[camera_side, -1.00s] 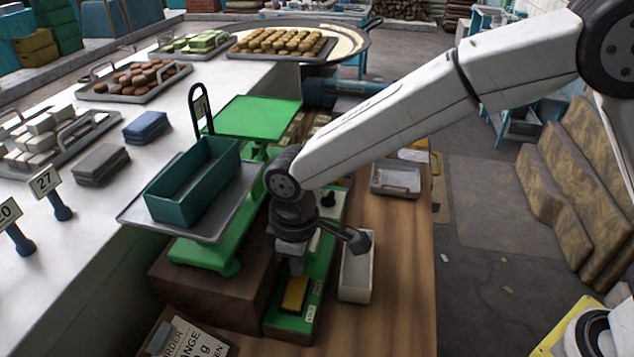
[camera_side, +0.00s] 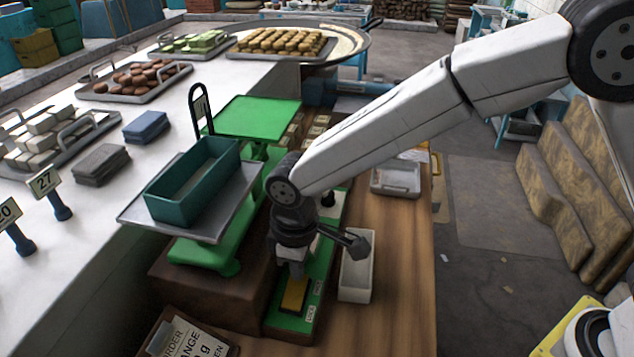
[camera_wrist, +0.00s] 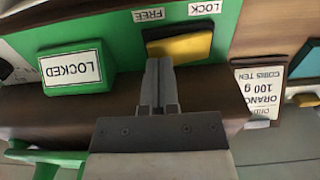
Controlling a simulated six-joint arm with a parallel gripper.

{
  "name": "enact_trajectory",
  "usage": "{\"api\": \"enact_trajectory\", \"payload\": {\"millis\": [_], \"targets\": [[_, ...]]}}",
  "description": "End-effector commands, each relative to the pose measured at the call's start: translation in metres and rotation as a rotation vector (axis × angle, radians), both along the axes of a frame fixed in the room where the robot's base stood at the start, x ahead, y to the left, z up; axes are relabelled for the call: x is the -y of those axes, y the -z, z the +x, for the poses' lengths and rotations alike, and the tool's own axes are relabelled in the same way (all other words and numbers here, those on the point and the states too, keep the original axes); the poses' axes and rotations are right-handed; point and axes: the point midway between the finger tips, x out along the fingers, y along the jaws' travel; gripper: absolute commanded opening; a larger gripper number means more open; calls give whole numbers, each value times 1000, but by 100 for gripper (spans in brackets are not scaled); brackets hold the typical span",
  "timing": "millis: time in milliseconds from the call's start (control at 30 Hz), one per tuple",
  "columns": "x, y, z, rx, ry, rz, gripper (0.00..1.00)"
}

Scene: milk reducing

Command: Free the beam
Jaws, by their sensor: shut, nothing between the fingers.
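The balance is a green scale with a grey pan (camera_side: 233,212) on the left and a flat green plate (camera_side: 258,117) behind. On its green base strip (camera_side: 325,258) lies a yellow rocker (camera_side: 294,294). In the wrist view the yellow rocker (camera_wrist: 180,48) sits beside white labels reading LOCK and FREE. A green block with a white LOCKED plate (camera_wrist: 72,72) stands left of it. My gripper (camera_side: 297,272) is shut and empty, pointing down at the rocker. Its fingertips (camera_wrist: 159,64) overlap the rocker's near edge in the wrist view; I cannot tell whether they touch.
A teal box (camera_side: 195,182) sits on the grey pan. A white open tray (camera_side: 356,265) stands right of the base strip, close to my gripper. An order card (camera_side: 190,340) leans at the front. A grey tray (camera_side: 396,178) lies farther back on the wooden bench (camera_side: 400,270).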

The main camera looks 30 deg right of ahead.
Motion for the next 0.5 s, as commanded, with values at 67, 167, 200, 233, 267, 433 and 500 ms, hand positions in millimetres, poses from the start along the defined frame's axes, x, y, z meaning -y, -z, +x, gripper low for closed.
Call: {"api": "enact_trajectory", "payload": {"millis": [67, 167, 200, 233, 267, 433, 500], "targets": [[0, 1, 0, -1, 0, -1, 0], [0, 2, 0, -1, 0, -1, 0], [0, 3, 0, -1, 0, -1, 0], [0, 3, 0, 0, 0, 0, 0], [0, 3, 0, 0, 0, 0, 0], [0, 5, 0, 0, 0, 0, 0], [0, 6, 0, 0, 0, 0, 0]]}}
